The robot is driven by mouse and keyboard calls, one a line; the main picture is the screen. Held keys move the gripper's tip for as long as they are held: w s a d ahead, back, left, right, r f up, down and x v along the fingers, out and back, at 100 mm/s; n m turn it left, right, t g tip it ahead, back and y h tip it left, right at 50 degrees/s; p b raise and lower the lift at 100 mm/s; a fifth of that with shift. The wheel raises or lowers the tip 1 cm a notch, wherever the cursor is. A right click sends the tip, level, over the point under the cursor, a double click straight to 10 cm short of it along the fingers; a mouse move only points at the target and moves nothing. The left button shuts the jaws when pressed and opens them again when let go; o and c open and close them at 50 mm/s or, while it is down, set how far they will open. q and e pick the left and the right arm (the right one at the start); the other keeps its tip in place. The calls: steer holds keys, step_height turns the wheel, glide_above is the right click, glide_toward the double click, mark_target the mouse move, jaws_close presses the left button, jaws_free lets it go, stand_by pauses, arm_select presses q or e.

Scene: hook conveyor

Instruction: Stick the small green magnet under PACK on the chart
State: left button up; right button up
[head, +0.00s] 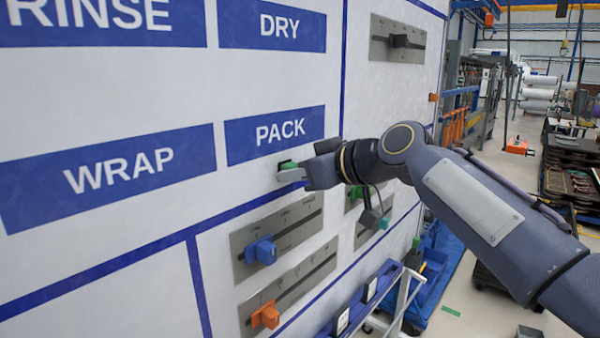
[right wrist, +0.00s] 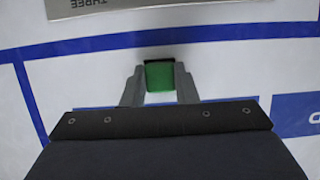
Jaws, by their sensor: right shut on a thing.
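The small green magnet (head: 288,165) is at the white chart (head: 130,265), just below the blue PACK label (head: 275,134) and above a blue line. My right gripper (head: 290,174) is shut on it, and its fingers partly cover it. In the right wrist view the green magnet (right wrist: 160,77) sits between the two fingers of the gripper (right wrist: 159,84), close to the chart surface. I cannot tell whether its back face touches the chart. My left gripper is not in view.
Below are slider plates with a blue knob (head: 261,251) and an orange knob (head: 265,315). A dark slider (head: 400,41) is at the upper right. The WRAP label (head: 110,176) is left of PACK. A blue-and-white cart (head: 375,295) stands at the chart's lower right.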

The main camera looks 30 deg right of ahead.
steer(key=o, duration=1)
steer(key=shift+c, duration=0.2)
steer(key=b+v, duration=0.3)
steer(key=v, duration=0.5)
steer(key=s+a+f+m+g, duration=0.2)
steer(key=s+f, duration=0.4)
steer(key=f, duration=0.6)
steer(key=s+a+f+m+g+h, duration=0.1)
steer(key=s+f, duration=0.5)
steer(key=f, duration=0.6)
steer(key=s+a+f+m+g, duration=0.3)
steer(key=s+a+f+g, duration=0.1)
steer(key=f, duration=0.9)
steer(key=s+a, duration=0.1)
steer(key=s, duration=0.1)
steer(key=shift+s+a, duration=0.3)
steer(key=shift+s, duration=0.1)
